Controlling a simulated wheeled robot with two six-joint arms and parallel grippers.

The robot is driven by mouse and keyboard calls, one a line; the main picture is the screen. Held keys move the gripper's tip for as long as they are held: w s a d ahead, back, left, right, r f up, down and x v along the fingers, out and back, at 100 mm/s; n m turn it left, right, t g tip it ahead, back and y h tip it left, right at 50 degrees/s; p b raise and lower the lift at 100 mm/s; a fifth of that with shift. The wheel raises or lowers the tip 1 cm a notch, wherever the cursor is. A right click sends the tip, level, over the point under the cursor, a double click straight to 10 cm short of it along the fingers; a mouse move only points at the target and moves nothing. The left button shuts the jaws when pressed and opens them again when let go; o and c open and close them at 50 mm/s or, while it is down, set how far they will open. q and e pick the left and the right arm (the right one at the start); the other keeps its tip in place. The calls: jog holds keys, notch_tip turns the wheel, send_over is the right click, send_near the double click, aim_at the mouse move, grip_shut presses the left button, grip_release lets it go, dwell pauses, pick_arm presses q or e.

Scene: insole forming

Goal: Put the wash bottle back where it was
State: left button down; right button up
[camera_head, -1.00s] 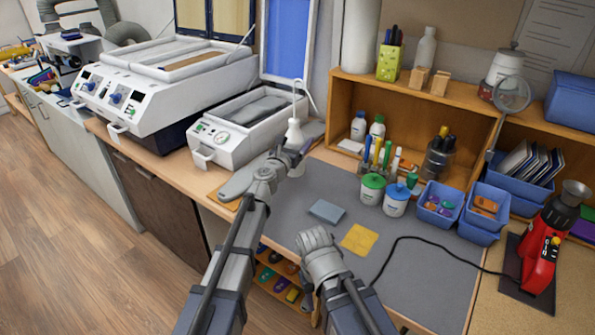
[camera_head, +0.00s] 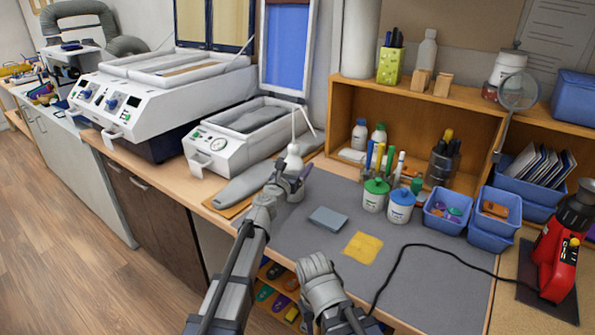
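The wash bottle (camera_head: 294,162) is white with a thin upright nozzle and stands roughly upright at the left end of the grey mat (camera_head: 440,270). My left gripper (camera_head: 289,180) is closed around its body and hides part of it. The bottle's lower part shows below the fingers; I cannot tell whether its base touches the surface. My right gripper (camera_head: 316,264) hangs low, in front of the blue-grey block and the yellow cloth, with nothing visible in it; its fingers cannot be made out.
A grey insole form (camera_head: 245,186) lies left of the bottle, before the white press (camera_head: 212,150). On the mat are a blue-grey block (camera_head: 328,218), a yellow cloth (camera_head: 363,247), green-lidded (camera_head: 375,196) and blue-lidded (camera_head: 401,206) jars and a black cable (camera_head: 440,242).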

pick_arm(q)
jog(key=shift+f, duration=0.15)
grip_release()
jog(key=shift+r, duration=0.2)
jog(key=v, duration=1.2)
